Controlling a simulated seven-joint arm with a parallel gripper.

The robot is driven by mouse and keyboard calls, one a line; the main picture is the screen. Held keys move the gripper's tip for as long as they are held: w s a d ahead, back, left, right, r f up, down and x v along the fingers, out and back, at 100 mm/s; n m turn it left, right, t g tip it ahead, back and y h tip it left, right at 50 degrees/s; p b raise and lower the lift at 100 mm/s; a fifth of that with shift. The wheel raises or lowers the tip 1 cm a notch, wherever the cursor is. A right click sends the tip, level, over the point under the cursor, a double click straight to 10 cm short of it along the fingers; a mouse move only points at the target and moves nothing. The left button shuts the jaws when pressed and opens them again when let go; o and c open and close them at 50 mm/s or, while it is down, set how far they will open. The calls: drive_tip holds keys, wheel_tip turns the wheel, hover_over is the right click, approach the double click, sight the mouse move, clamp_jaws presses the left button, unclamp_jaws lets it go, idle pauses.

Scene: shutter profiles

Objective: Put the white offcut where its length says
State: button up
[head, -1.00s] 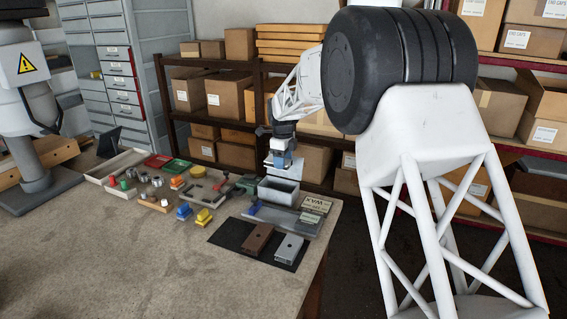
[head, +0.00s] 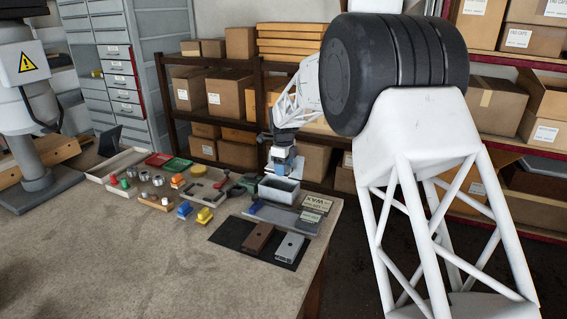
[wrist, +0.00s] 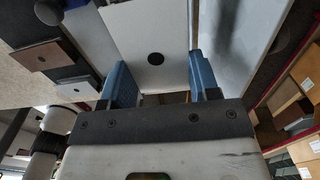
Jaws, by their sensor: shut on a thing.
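In the wrist view the white offcut (wrist: 146,28), a flat pale piece with a dark round hole, lies between the two blue fingers of my gripper (wrist: 167,85). The gripper is shut on it. In the head view my gripper (head: 284,168) is at the far right of the bench, just behind and above a grey open box (head: 278,192); the offcut is hard to make out there. A brown profile (head: 257,238) and a grey profile (head: 289,248) lie on a black mat (head: 230,234).
A grey board with a blue item and labelled tins (head: 313,205) lies beside the box. Small coloured blocks (head: 204,215), knobs and trays (head: 117,164) crowd the bench's back. The front bench is clear. Shelves of cartons (head: 238,90) stand behind.

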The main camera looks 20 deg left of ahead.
drive_tip(key=shift+f, duration=1.6)
drive_tip(key=o, duration=1.1)
drive_tip(key=shift+r, duration=3.9)
